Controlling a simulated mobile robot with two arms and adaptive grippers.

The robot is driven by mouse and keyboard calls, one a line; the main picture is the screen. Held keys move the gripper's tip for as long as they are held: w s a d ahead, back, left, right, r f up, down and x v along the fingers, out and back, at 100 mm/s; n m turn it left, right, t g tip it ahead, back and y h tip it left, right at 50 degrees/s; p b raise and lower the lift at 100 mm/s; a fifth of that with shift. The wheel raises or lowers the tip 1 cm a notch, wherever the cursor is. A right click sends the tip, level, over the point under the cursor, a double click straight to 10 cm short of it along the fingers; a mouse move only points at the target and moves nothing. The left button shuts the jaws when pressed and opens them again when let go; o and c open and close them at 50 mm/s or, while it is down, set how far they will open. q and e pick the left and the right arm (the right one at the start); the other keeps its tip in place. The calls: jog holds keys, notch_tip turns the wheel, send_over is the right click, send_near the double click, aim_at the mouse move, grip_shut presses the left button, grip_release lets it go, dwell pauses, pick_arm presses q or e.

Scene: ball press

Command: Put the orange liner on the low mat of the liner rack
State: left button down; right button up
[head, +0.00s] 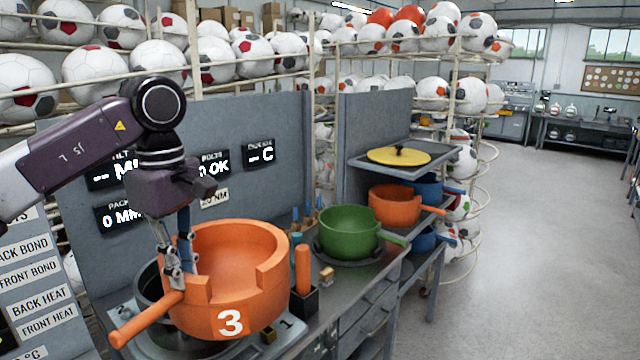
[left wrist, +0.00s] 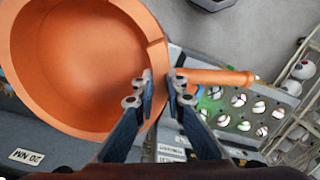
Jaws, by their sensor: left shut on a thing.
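A large orange liner (head: 228,290) with a white 3 and a side handle is at the front of the bench in the head view. My left gripper (head: 180,272) is shut on its wall near the handle. In the left wrist view the fingers (left wrist: 160,93) pinch the rim of the orange liner (left wrist: 75,70), beside the handle. The liner looks upright, over or partly in a dark pot (head: 150,285); the contact below is hidden. The liner rack (head: 405,172) stands at the right end of the bench; its low mat is not clearly seen. My right gripper is not in view.
A green pan (head: 347,232) sits on a dark round mat on the bench. The rack carries a yellow lid (head: 398,156), another orange pan (head: 393,206) and blue pans (head: 428,190). An upright orange handle (head: 302,268) stands near the held liner. Open floor lies right.

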aim_at(220, 330)
pick_arm(q)
jog(key=s+d+f+m, duration=0.1)
jog(key=d+f+m, duration=0.1)
jog(key=s+d+f+m, duration=0.2)
jog(key=f+m, duration=0.1)
jog(key=s+d+f+m, duration=0.1)
jog(key=d+f+m, duration=0.1)
jog(key=m, duration=0.1)
jog(key=shift+s+d+f, duration=0.25)
jog(key=shift+s+f, duration=0.15)
jog(key=shift+s+d+f+m, duration=3.05)
jog(key=shift+s+f+m, duration=0.8)
jog(key=shift+s+m, duration=1.25)
jog(key=w+a+f+n+b, duration=0.1)
jog(key=w+a+n, duration=0.1)
jog(key=a, duration=0.7)
jog(key=shift+a+f+n, duration=0.15)
jog(key=shift+a+n, duration=0.15)
jog(key=shift+n, duration=0.6)
jog(key=s+f, duration=0.4)
jog(key=f, duration=0.1)
jog(key=shift+r, duration=0.1)
